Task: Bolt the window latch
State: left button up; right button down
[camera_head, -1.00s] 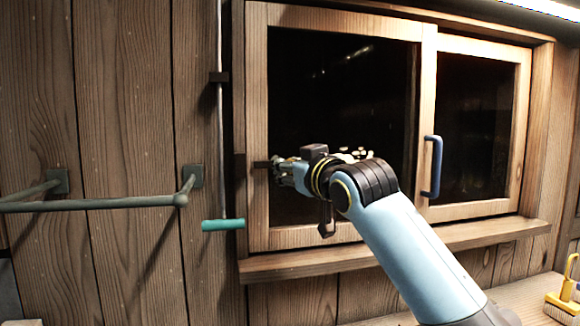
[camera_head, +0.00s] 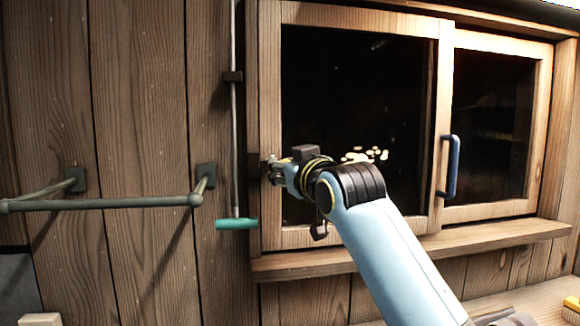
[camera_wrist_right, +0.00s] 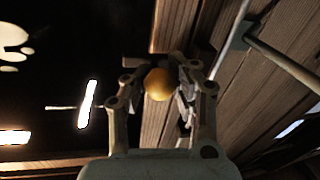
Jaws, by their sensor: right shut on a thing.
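The wooden sliding window (camera_head: 360,120) is closed in its frame. A dark keeper (camera_head: 254,166) sits on the left jamb beside the left sash's edge. My right gripper (camera_head: 270,168) is at that left edge, close beside the keeper, and covers most of the latch. In the right wrist view, my right gripper (camera_wrist_right: 162,82) is closed around an orange-yellow round latch knob (camera_wrist_right: 158,84). How far the bolt reaches into the keeper is hidden. My left gripper is not in view.
A vertical metal rod (camera_head: 234,130) with a teal handle (camera_head: 236,224) hangs just left of the window. A green-grey rail (camera_head: 100,205) sticks out further left. A blue handle (camera_head: 453,168) is on the right sash. A sill (camera_head: 420,246) runs below.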

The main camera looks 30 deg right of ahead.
jog(key=c, duration=1.4)
grip_release()
jog(key=shift+a+f, duration=0.1)
jog(key=shift+f, duration=0.1)
jog(key=shift+c, duration=0.2)
jog(key=o, duration=0.5)
jog(key=shift+s+a+r, duration=0.15)
jog(key=shift+a+r, duration=0.05)
jog(key=shift+a, duration=0.05)
jog(key=shift+c, duration=0.2)
jog(key=shift+d, duration=0.15)
jog(key=shift+s, duration=0.1)
jog(key=s, duration=1.1)
jog(key=shift+s+a, duration=0.35)
jog(key=shift+a, duration=0.05)
jog(key=shift+f, duration=0.1)
